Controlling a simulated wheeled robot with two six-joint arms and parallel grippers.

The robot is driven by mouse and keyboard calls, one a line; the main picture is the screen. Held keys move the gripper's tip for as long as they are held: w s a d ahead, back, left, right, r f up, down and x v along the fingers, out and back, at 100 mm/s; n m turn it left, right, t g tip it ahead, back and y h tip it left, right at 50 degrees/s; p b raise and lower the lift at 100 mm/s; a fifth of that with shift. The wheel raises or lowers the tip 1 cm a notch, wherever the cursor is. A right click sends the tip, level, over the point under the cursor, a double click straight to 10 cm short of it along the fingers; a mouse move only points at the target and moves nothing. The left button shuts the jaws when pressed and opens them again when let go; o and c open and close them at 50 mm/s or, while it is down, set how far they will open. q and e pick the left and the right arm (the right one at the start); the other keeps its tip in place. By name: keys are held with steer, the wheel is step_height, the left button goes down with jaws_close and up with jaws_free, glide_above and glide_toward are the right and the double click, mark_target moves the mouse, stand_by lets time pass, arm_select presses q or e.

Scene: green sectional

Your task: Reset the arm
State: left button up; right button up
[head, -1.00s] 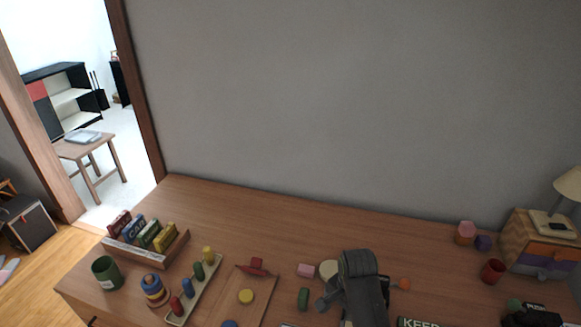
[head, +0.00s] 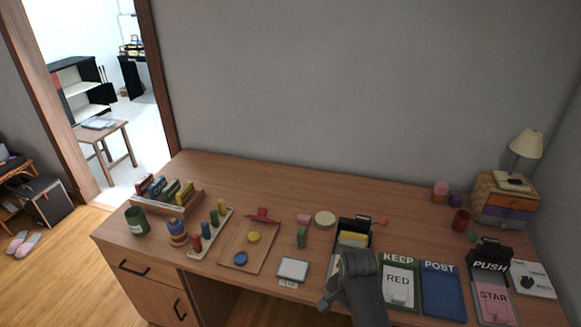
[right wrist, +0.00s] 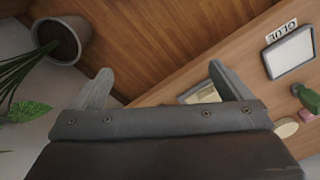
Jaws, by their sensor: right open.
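My right arm (head: 356,284) comes in at the bottom middle of the head view, over the front edge of the desk (head: 300,180). Its gripper cannot be made out clearly there. In the right wrist view my right gripper (right wrist: 160,82) is open, with its two fingers wide apart and nothing between them. The desk edge and a white pad (right wrist: 289,53) beside a "GLUE" label (right wrist: 281,31) lie beyond the fingers. My left gripper is not in view.
A black box with a yellow block (head: 353,239), a "KEEP" board (head: 399,284), a blue "POST" board (head: 442,289) and a wooden tray (head: 268,259) surround the arm. A potted plant (right wrist: 62,42) shows in the right wrist view. The desk's back strip is clear.

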steer(key=s+d+f+n+b, duration=0.1)
steer(key=s+d+f+n, duration=0.2)
steer(key=f, duration=0.6)
steer(key=s+d+f+b, duration=0.1)
steer(key=s+d+f, duration=0.1)
steer(key=s+f, duration=0.45)
steer(key=s+d+f+n, duration=0.2)
steer(key=d+f, duration=0.1)
steer(key=f, duration=0.7)
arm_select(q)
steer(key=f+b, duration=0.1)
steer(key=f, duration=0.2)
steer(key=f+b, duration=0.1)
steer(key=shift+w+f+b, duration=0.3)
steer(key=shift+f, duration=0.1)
arm_select(e)
steer(key=s+d+f+n, duration=0.1)
steer(key=s+d+f, duration=0.2)
steer(key=s, duration=0.6)
steer(key=s+d+f+n, duration=0.2)
steer(key=s+d+f, duration=0.1)
steer(key=s+f, duration=0.4)
steer(key=s+d+f+n+t+h, duration=0.1)
steer(key=s+d+f, duration=0.2)
steer(key=s, duration=1)
steer(key=shift+f+n, duration=0.3)
steer(key=shift+f, duration=0.6)
